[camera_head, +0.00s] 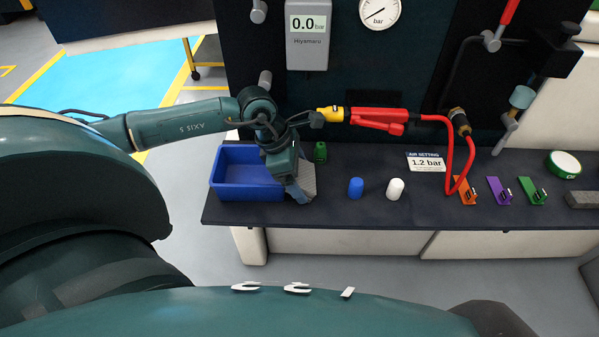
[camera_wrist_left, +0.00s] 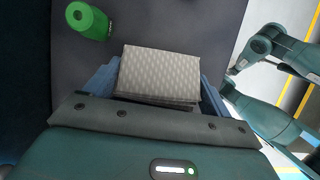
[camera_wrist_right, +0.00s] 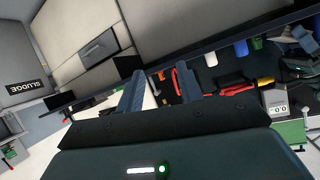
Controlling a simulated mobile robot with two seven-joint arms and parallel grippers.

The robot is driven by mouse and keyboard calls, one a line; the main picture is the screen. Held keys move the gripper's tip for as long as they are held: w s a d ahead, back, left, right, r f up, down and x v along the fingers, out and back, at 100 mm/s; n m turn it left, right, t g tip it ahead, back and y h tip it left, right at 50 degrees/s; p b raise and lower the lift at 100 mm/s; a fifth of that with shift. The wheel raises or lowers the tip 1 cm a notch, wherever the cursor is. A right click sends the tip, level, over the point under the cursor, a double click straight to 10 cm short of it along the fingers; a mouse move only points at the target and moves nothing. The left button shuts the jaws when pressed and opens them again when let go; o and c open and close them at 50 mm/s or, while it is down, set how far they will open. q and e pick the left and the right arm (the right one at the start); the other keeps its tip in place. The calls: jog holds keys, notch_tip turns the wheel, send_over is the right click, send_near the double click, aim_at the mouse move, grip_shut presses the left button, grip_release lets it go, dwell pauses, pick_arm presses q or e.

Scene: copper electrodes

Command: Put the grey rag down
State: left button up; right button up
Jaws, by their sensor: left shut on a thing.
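The grey rag (camera_head: 308,180) is a folded, patterned cloth at the bench's left part, just right of the blue bin (camera_head: 228,192). My left gripper (camera_head: 298,188) points down and is shut on the rag. In the left wrist view the rag (camera_wrist_left: 160,74) lies between the two blue fingers, over the dark bench top. I cannot tell whether its underside touches the bench. My right gripper (camera_wrist_right: 160,88) shows only in its own wrist view, with its fingers apart and nothing between them.
A green bottle-like object (camera_head: 320,152) stands close behind the rag. A blue cylinder (camera_head: 355,187) and a white cylinder (camera_head: 395,188) stand to the right. A red and yellow tool (camera_head: 378,119) with a red hose is behind. Bare bench (camera_head: 330,212) lies in front.

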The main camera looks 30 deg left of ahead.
pick_arm(q)
jog(key=o, duration=1.3)
jog(key=shift+o, duration=0.2)
jog(key=shift+r+p, duration=0.35)
jog(key=v, duration=1.1)
jog(key=shift+r, duration=0.3)
jog(key=shift+a, duration=0.1)
